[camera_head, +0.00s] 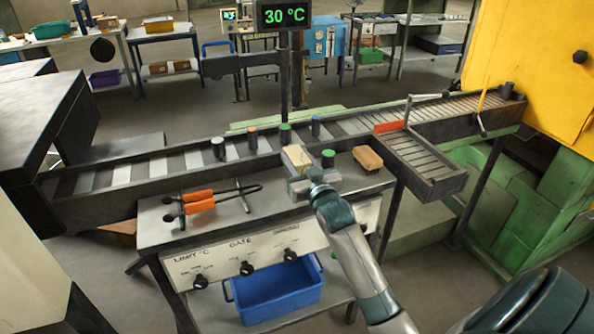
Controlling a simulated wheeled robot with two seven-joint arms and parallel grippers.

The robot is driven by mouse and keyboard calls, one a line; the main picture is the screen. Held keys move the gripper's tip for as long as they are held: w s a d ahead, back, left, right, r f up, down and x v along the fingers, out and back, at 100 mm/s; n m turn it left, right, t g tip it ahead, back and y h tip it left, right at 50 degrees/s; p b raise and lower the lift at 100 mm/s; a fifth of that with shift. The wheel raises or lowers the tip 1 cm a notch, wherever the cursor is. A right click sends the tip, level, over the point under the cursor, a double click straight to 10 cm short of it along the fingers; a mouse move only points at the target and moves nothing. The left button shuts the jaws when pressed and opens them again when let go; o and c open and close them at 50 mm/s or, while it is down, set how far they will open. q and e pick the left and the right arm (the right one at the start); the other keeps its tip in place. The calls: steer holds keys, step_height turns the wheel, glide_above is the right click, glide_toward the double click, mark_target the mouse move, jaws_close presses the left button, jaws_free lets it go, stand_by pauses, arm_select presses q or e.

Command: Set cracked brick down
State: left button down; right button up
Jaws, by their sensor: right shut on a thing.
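A pale beige brick (297,157) is in my right gripper (302,178), at the back of the grey bench (162,232) beside the conveyor. The gripper is shut on it and partly hides its near end. I cannot tell whether the brick touches the bench top, and no crack can be made out at this size. A second, tan-brown brick (367,158) lies on the bench to the right, apart from the gripper. My left gripper is not in view.
A dark cylinder with a green top (328,158) stands just right of the gripper. Orange-handled tongs (199,201) lie to the left. The roller conveyor (122,174) with several short cylinders runs behind. A blue bin (277,290) sits below the bench's control panel.

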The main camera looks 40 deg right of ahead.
step_height(320, 180, down, 3)
steer(key=shift+f+p, duration=0.15)
steer(key=shift+p, duration=0.45)
steer(key=shift+f, duration=0.3)
steer(key=shift+f, duration=0.15)
steer(key=o, duration=1.3)
